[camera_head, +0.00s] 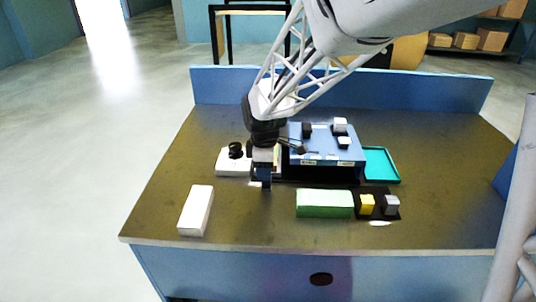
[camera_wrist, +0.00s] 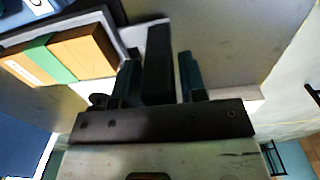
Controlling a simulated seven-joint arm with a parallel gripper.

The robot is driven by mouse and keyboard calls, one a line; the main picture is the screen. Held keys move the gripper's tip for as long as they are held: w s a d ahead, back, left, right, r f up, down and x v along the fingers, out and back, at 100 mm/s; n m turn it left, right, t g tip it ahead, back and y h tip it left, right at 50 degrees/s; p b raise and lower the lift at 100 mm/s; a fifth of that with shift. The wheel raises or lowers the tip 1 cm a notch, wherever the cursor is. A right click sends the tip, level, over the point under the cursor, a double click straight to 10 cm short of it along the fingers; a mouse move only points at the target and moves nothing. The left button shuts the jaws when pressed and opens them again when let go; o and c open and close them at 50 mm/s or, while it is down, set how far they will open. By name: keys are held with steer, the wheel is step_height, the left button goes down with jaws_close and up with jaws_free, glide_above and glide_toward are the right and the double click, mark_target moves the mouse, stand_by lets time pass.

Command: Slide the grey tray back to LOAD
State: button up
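My gripper (camera_wrist: 158,75) points down at the middle of the desk, just left of the blue platform; in the head view it (camera_head: 266,182) covers much of what is there. In the wrist view its two dark fingers stand apart on either side of a black upright bar, which looks like a handle. I cannot tell whether they press on it. Beside the bar a pale grey tray rim (camera_wrist: 117,38) borders a brown box (camera_wrist: 82,55) with a green band. The tray is mostly hidden in the head view. I cannot read a LOAD mark.
The blue platform (camera_head: 325,146) carries small blocks and labels. A teal tray (camera_head: 381,165) stands at its right. In front lie a green block (camera_head: 325,204) and yellow (camera_head: 367,203) and grey (camera_head: 391,205) cubes. A white box (camera_head: 196,210) lies at left.

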steer(key=shift+r, duration=0.1)
steer(key=shift+r, duration=3.8)
steer(key=shift+s+d, duration=0.1)
steer(key=shift+s+d+r, duration=0.1)
steer(key=shift+d, duration=0.1)
steer(key=s+d+r+m+t, duration=0.1)
steer(key=s+d+r+m, duration=0.1)
steer(key=s+d+m, duration=0.4)
steer(key=s+d+r+m, duration=0.3)
steer(key=s+d, duration=0.4)
steer(key=d, duration=0.1)
steer(key=s+d+f+m, duration=0.1)
steer(key=s+d+m, duration=0.3)
steer(key=s, duration=0.3)
steer(key=s+d+f+m+t, duration=0.1)
steer(key=s+d+m, duration=0.3)
steer(key=s, duration=0.3)
steer(key=shift+s+d+m+t, duration=0.15)
steer(key=shift+s+m+t, duration=0.15)
steer(key=shift+m, duration=0.3)
